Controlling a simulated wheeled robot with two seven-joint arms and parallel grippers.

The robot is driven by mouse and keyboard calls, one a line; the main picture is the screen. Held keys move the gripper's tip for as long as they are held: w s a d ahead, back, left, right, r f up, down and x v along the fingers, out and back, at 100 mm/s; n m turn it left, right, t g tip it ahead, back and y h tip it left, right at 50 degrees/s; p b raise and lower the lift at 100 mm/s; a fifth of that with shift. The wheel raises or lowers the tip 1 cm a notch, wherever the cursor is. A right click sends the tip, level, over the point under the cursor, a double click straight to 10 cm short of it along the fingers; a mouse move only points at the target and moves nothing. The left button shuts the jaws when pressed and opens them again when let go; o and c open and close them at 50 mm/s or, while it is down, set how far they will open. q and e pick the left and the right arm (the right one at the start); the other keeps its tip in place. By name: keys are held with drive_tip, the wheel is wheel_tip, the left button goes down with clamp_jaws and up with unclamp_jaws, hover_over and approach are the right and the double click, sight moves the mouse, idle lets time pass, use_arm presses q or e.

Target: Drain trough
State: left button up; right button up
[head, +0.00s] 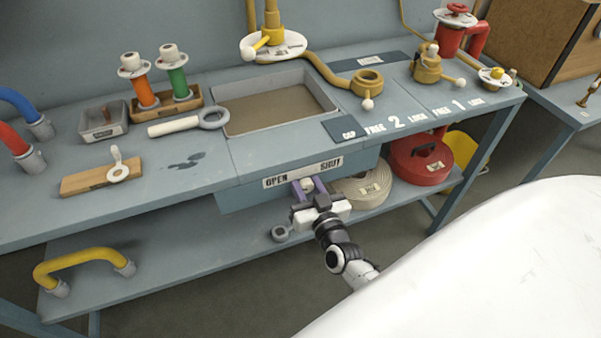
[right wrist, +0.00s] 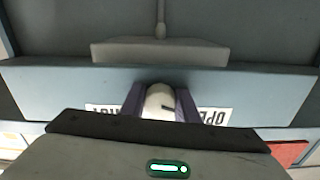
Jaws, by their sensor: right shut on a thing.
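The trough (head: 228,120) is a rectangular grey basin set in the bench top, with a flat murky brown surface inside; I cannot tell its depth. Below it, on the bench's front panel, is a white label (head: 277,181) reading OPEN at left and SHUT at right. A white knob (right wrist: 160,97) sticks out about midway along this label. My right gripper (head: 308,187) is shut on the knob, its purple fingers on either side of it; the right wrist view also shows this. The fingers hide part of the label. My left gripper is not in view.
A ring-ended white handle (head: 175,125) and a wooden block (head: 87,181) lie left of the trough.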

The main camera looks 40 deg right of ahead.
sight(308, 189)
drive_tip(key=m, duration=0.9)
drive_tip(key=shift+m, duration=0.3)
drive_tip(key=shift+f, duration=0.1)
idle(0.4)
drive_tip(key=o, duration=1.1)
drive_tip(key=shift+c, duration=0.2)
drive_tip(key=shift+s, duration=0.1)
drive_tip(key=v, duration=1)
drive_tip(key=shift+s+a, duration=0.1)
drive_tip(key=shift+a, duration=0.05)
